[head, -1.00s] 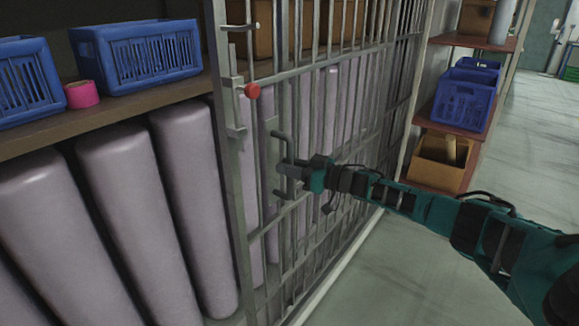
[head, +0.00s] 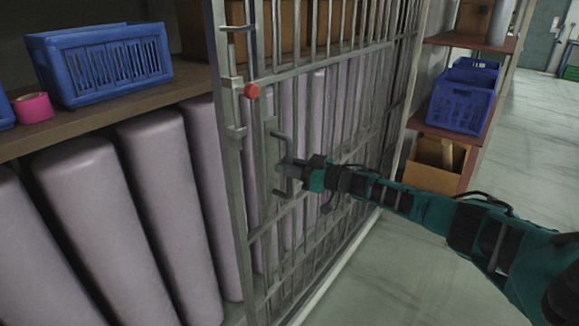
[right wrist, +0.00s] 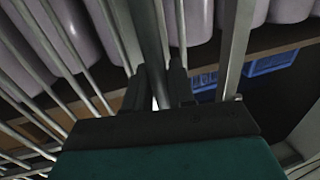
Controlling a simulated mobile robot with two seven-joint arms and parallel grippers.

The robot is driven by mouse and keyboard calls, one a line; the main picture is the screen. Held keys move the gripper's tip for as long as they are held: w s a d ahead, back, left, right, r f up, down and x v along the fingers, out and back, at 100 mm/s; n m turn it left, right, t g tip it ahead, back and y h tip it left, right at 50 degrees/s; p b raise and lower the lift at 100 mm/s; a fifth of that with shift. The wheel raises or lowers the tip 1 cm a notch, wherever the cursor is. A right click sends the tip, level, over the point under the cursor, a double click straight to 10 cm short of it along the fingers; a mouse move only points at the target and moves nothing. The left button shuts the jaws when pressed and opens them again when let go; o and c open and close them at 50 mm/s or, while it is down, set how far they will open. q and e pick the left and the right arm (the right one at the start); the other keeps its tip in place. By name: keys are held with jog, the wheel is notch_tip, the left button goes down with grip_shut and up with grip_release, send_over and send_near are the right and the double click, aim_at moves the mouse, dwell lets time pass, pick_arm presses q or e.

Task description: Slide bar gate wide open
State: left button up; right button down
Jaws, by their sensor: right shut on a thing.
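The grey metal bar gate (head: 262,80) stands in front of a shelf, with upright bars and flat cross rails. A red knob (head: 252,91) sits near its left edge. A vertical handle (head: 279,165) stands out from the gate. My right gripper (head: 296,170) is at the handle's middle, shut on it. In the right wrist view the gripper fingers (right wrist: 160,88) close around a grey bar that runs up between them, with gate bars on both sides. To the left of the gate's edge the shelf is uncovered. My left gripper is not in view.
Several pale purple rolls (head: 165,190) lean under the shelf board (head: 95,125). A blue crate (head: 100,62) and a pink tape roll (head: 33,107) are on the board. At right, a rack holds blue crates (head: 460,100) and a brown box (head: 433,165). The floor (head: 400,270) at right is clear.

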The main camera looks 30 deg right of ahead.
dwell(0.3)
jog(key=c, duration=1.1)
grip_release()
jog(key=v, duration=1.3)
jog(key=shift+p, duration=0.3)
jog(key=shift+w, duration=0.1)
